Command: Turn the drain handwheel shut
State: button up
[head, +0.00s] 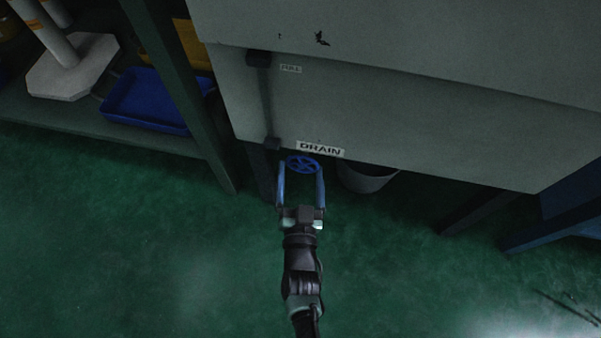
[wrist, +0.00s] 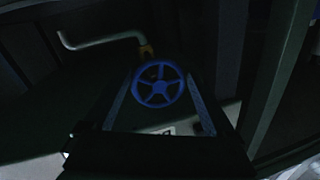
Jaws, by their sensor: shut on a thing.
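The drain handwheel (head: 303,164) is a blue spoked wheel just under the DRAIN label (head: 320,149) on the grey tank. It also shows in the wrist view (wrist: 158,84), in front of a brass-coloured fitting (wrist: 146,51) with a pale bent pipe (wrist: 100,40). My gripper (head: 301,172) reaches up to it from below, one blue finger on each side of the rim. In the wrist view the fingers (wrist: 159,86) flank the wheel and are shut on it. The exact contact at the rim is too dark to make out.
The grey tank (head: 400,125) overhangs the wheel. A grey bucket (head: 367,178) stands under it, just right of my gripper. A dark green shelf post (head: 180,90) and a blue tray (head: 150,104) are at left. The green floor (head: 130,240) in front is clear.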

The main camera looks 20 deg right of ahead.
jog(key=shift+a, duration=0.1)
jog(key=m+g+h+b, duration=0.1)
jog(key=m+h+b, duration=0.1)
jog(key=m, duration=0.9)
jog(key=r+m+g+h+b, duration=0.1)
jog(key=m+b, duration=0.3)
jog(key=m, duration=0.8)
jog(key=r+m+h+b, duration=0.1)
jog(key=m+h+b, duration=0.2)
jog(key=m, duration=0.8)
jog(key=shift+w+a+r+g+h+b, duration=0.15)
jog(key=shift+a+g+h+b, duration=0.15)
jog(key=shift+g+b, duration=0.1)
jog(key=shift+d+r+m+g, duration=0.1)
jog(key=shift+m+g, duration=0.05)
jog(key=shift+m, duration=0.75)
jog(key=shift+d+m+g, duration=0.1)
jog(key=shift+m+g, duration=0.05)
jog(key=shift+m, duration=1.05)
jog(key=o, duration=1.1)
jog(key=shift+c, duration=0.2)
